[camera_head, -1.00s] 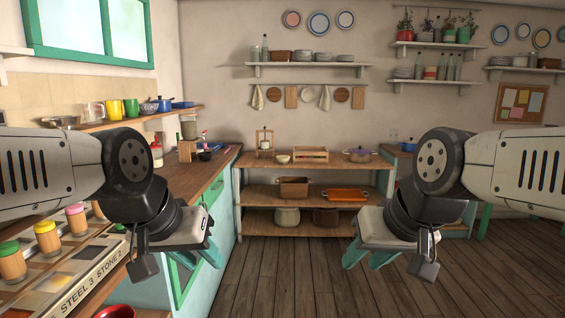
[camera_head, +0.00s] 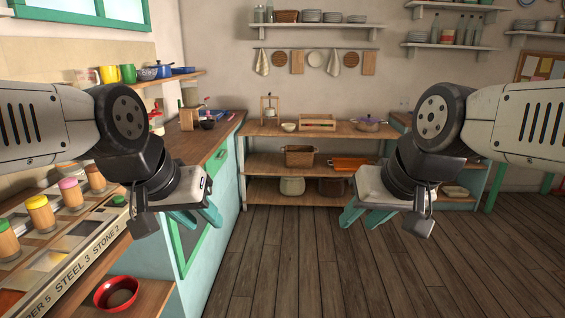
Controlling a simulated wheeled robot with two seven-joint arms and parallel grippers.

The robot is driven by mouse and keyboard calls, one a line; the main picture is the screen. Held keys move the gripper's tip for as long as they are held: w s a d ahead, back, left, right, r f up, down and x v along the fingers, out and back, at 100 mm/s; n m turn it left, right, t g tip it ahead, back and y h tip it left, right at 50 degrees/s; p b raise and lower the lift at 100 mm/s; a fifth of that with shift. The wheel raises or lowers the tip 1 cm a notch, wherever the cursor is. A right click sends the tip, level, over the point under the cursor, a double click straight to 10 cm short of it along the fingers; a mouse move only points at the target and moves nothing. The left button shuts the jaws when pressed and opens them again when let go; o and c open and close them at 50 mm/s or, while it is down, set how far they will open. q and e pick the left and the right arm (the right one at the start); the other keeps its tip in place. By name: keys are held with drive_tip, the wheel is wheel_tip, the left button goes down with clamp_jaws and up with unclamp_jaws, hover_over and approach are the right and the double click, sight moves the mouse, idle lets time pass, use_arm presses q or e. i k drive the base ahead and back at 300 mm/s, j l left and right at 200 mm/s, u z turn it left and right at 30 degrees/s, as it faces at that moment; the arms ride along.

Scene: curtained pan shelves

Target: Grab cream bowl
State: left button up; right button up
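A small cream bowl (camera_head: 289,127) sits on the top board of the wooden shelf unit at the back, left of a wooden crate. A larger cream pot (camera_head: 292,186) stands on the unit's bottom board. My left gripper (camera_head: 197,219) hangs over the left counter's front, well short of the shelf unit. Its teal fingers look apart, with nothing seen between them. My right gripper (camera_head: 364,217) hangs over the open floor, also well short of the unit. Its teal fingers look apart and empty.
The left counter (camera_head: 206,143) runs along the left. A red bowl (camera_head: 117,293) sits low at left. The wooden floor (camera_head: 290,260) is clear.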

sight(288, 128)
drive_tip(key=i, duration=3.9)
drive_tip(key=i+l+u, duration=0.2)
drive_tip(key=i, duration=0.4)
drive_tip(key=i+u, duration=0.2)
drive_tip(key=i, duration=0.35)
